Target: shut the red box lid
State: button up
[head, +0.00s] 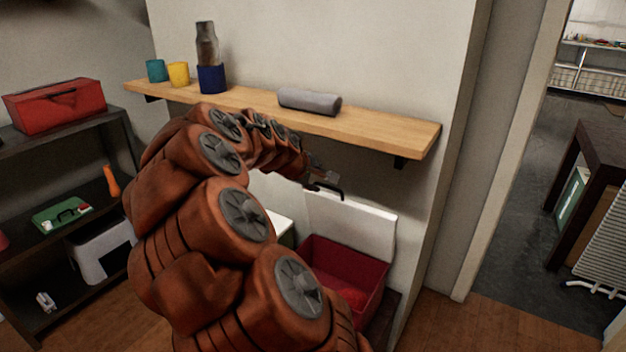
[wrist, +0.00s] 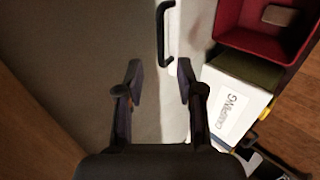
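The red box (head: 372,283) stands low against the wall, open at the top, with a red item inside. Its white lid (head: 350,222) stands up at the back, and a black handle (head: 326,188) is at the lid's top edge. In the wrist view the handle (wrist: 165,32) and the lid's pale edge (wrist: 187,30) lie ahead of the fingers, and the red box (wrist: 230,22) is at top right. My gripper (wrist: 158,76) is open with nothing between its fingertips. In the head view my gripper (head: 318,176) is close to the handle, small and partly hidden by my arm.
A wooden shelf (head: 400,131) with cups, a bottle and a grey roll juts out above the lid. A white box marked CAMPING (wrist: 232,100) stands beside the red box. A dark shelf unit (head: 20,252) is at left; a doorway is at right.

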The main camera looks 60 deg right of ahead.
aim_at(327, 187)
jog(key=b+x, duration=0.1)
jog(key=x, duration=0.3)
jog(key=shift+f, duration=0.25)
jog(key=shift+d+f+p, duration=0.3)
jog(key=shift+d+f, duration=0.1)
jog(key=shift+d, duration=0.25)
jog(key=shift+x, duration=1.85)
jog(key=shift+f, duration=0.1)
grip_shut()
jog(key=shift+a, duration=0.1)
